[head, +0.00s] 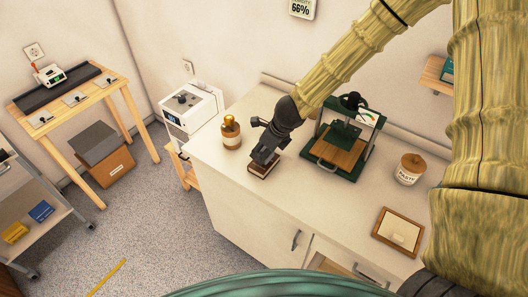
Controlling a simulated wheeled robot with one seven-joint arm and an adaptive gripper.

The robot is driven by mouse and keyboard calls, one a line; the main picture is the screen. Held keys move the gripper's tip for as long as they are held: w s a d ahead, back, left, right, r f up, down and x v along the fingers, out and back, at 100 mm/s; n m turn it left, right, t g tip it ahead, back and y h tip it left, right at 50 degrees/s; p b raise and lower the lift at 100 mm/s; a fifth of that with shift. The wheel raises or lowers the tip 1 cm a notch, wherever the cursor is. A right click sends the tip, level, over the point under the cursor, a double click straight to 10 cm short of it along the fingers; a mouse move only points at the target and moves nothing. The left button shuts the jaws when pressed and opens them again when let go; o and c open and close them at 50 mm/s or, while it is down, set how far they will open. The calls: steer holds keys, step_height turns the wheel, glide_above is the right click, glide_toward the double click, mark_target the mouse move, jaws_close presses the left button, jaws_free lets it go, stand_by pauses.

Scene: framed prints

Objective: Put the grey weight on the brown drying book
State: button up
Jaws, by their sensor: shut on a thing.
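The brown drying book (258,173) lies on the pale counter, a small brown block with a lighter edge. My gripper (264,157) is directly over it, pointing down. The gripper is shut on a dark grey block that looks like the grey weight (263,156); its outline is hard to part from the dark fingers. The weight is at or just above the top of the book, and I cannot tell whether they touch. The gripper and weight hide most of the book's top.
An amber bottle (231,132) stands just left of the book. A green press (340,146) stands close on the right. A paste jar (410,168) and a wooden tray (397,232) are farther right. The counter (295,207) in front of the book is clear.

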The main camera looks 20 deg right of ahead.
steer(key=shift+f, duration=0.65)
steer(key=shift+f, duration=0.1)
steer(key=o, duration=1.3)
steer(key=shift+o, duration=0.2)
steer(key=p+v, duration=0.1)
steer(key=v, duration=1.1)
steer(key=shift+p, duration=0.35)
